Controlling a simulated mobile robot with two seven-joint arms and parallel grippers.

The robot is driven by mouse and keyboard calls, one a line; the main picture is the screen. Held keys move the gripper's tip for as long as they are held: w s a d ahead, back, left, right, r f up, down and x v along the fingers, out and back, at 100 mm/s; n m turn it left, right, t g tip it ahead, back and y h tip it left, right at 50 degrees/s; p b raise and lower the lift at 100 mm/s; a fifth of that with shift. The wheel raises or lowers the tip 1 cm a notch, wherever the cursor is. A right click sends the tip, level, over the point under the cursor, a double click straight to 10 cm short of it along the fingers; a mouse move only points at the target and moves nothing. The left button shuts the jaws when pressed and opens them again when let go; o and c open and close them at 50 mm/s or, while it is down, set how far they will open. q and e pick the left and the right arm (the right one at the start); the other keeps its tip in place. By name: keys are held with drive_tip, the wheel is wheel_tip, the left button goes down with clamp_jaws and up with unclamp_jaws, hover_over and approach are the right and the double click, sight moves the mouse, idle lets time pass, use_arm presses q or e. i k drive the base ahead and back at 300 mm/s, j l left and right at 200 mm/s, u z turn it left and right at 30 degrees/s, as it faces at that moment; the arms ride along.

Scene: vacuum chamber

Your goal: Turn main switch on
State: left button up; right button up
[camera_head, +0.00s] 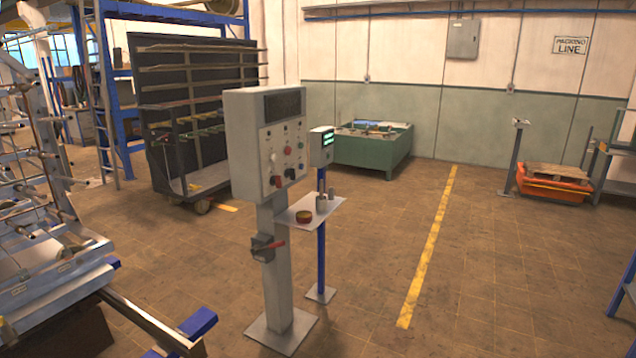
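A grey control panel box (266,140) stands on a grey post (278,300) near the middle of the view. Its face carries several small knobs and buttons, among them a red button (288,148). I cannot tell from the picture which state the switch is in. Neither of my grippers shows in the head view.
A small shelf (335,206) with a round tin (304,216) and cups juts out beside the post, by a blue stand (321,262). Metal racks (60,275) crowd the left. A green bin (370,150) stands behind. Open floor (500,270) lies to the right.

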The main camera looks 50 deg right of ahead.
sight(277, 180)
drive_tip(key=z, duration=1.45)
